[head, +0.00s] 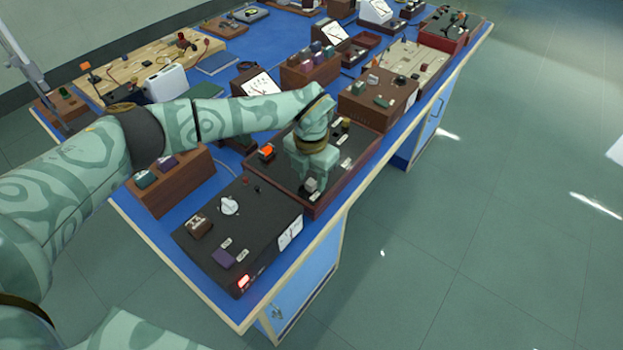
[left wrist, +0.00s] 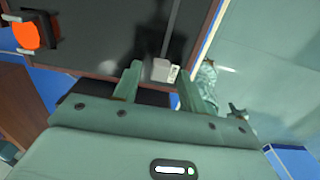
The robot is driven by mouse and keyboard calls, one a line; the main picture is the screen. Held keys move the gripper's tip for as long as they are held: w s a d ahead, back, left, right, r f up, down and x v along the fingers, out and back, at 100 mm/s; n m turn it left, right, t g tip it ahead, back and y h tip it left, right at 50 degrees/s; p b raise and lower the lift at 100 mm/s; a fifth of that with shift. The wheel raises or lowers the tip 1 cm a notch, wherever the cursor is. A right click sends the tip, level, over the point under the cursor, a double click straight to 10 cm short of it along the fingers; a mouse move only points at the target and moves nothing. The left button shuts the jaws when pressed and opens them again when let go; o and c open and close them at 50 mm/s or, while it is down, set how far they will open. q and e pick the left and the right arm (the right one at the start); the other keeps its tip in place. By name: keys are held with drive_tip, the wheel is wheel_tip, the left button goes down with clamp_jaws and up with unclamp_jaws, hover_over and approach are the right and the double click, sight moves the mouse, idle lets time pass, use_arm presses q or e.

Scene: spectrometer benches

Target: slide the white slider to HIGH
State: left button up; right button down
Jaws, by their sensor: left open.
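The slider's pale grey-white knob (head: 311,184) sits near the front edge of a dark panel in a brown wooden frame (head: 352,172). In the left wrist view the knob (left wrist: 160,69) stands at the end of a straight slot, with a small white label beside it. My left gripper (head: 312,173) is open, pointing down over the panel. Its two fingers (left wrist: 159,75) lie on either side of the knob in the wrist view; I cannot tell whether they touch it. The label is too small to read. My right gripper is not in view.
An orange-topped part (head: 266,151) stands on the same panel, left of my gripper. A dark box with a white dial (head: 230,205) and a lit red switch sits in front. A brown box (head: 377,100) stands behind. Open floor lies right of the blue bench.

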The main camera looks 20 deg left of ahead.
use_arm(q)
drive_tip(key=shift+f, duration=0.4)
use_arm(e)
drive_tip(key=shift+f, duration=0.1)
